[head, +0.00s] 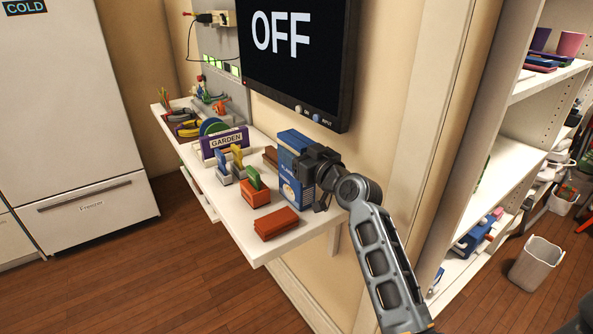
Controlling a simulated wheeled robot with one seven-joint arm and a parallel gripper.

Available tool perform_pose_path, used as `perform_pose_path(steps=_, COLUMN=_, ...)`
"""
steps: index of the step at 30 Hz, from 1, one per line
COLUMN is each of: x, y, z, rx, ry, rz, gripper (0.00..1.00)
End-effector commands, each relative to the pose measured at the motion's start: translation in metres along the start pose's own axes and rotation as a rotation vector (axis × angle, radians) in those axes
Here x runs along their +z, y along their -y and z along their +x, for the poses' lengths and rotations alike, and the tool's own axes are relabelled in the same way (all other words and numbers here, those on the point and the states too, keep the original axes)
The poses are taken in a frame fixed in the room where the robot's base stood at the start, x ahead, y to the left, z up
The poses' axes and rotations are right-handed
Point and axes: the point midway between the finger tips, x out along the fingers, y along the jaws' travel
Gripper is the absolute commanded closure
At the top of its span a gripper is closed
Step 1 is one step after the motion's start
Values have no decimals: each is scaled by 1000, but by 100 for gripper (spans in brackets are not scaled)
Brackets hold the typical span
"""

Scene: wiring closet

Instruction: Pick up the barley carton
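A blue carton (288,166) stands upright near the right end of the wall shelf. Its front has small pale lettering and a light round picture; I cannot read the word "barley" on it. My gripper (315,196) is at the carton's right side, close to it or touching it. The gripper's dark body covers part of the carton's right side and upper corner. The fingers point down and are partly lost against the carton, so their gap and any hold cannot be made out.
The white shelf (247,237) also holds an orange-brown block (276,223), an orange holder (255,193), a purple "GARDEN" box (224,143) and several small items. A dark "OFF" screen (297,60) hangs above. White shelving (508,165) stands right; open floor lies in front.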

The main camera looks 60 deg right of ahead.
Motion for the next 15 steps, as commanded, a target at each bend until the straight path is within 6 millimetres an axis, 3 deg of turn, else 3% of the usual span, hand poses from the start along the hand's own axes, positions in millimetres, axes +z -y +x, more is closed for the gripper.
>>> perform_pose_path(steps=2, x=0, y=0, z=0, rx=0, ry=0, rz=0, gripper=54)
perform_pose_path(steps=15, x=0, y=0, z=0, rx=0, ry=0, rz=0, gripper=96)
